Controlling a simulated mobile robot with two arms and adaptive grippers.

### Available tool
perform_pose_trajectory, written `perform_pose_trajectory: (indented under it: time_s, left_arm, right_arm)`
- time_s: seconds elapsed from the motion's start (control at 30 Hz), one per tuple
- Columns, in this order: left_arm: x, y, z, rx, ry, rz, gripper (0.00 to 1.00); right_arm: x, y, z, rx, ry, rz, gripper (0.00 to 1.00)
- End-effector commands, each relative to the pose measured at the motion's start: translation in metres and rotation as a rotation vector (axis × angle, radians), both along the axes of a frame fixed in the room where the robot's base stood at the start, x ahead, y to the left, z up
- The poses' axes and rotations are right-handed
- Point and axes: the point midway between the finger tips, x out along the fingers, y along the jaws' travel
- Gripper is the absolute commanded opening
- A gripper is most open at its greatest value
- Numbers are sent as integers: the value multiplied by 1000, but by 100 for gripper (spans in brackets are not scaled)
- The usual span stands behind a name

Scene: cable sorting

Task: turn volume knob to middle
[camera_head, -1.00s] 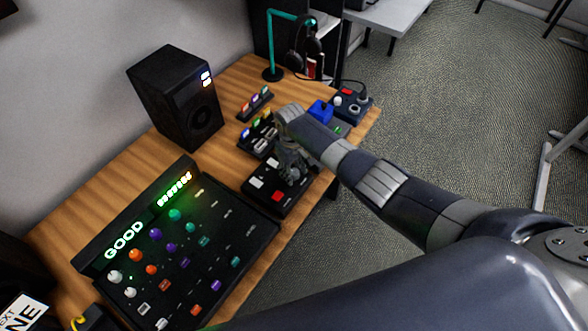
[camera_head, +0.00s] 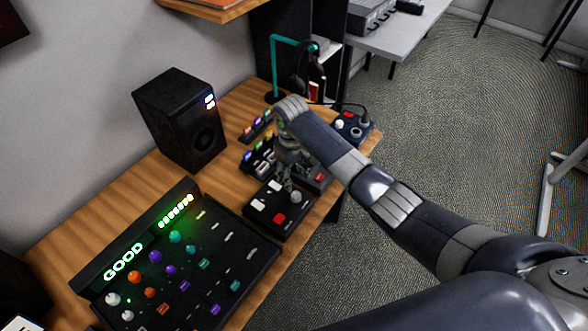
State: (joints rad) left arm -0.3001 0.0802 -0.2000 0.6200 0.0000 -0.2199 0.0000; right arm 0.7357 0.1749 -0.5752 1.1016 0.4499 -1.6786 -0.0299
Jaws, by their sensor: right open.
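A black control box (camera_head: 268,220) with white buttons, a red button and a grey round knob (camera_head: 296,197) sits near the right edge of the wooden desk. I cannot tell from its look whether this is the volume knob, nor where its pointer stands. My right gripper (camera_head: 287,180) points down at the far side of this box, just behind the grey knob. It is open, and I see nothing held in it. Whether a fingertip touches the box is too small to tell. My left gripper is not in view.
A large mixer panel (camera_head: 247,281) with coloured knobs and a lit "GOOD" display fills the near desk. A black speaker (camera_head: 170,120) stands behind. Small control boxes and a headphone stand (camera_head: 276,62) lie beyond my gripper. Open floor (camera_head: 460,120) lies to the right.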

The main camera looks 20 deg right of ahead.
Motion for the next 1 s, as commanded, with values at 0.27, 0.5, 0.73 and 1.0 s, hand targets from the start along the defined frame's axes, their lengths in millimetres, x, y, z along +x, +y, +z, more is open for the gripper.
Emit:
perform_pose_trajectory:
  time_s: [0.27,0.5,0.73,1.0]
  left_arm:
    - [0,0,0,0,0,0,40]
    - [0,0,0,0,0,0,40]
    - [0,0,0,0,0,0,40]
    - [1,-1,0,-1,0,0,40]
  right_arm:
    - [0,1,23,0,0,0,47]
    - [0,1,23,0,0,0,47]
    - [0,1,23,0,0,0,47]
    - [-35,19,-5,42,-15,21,47]
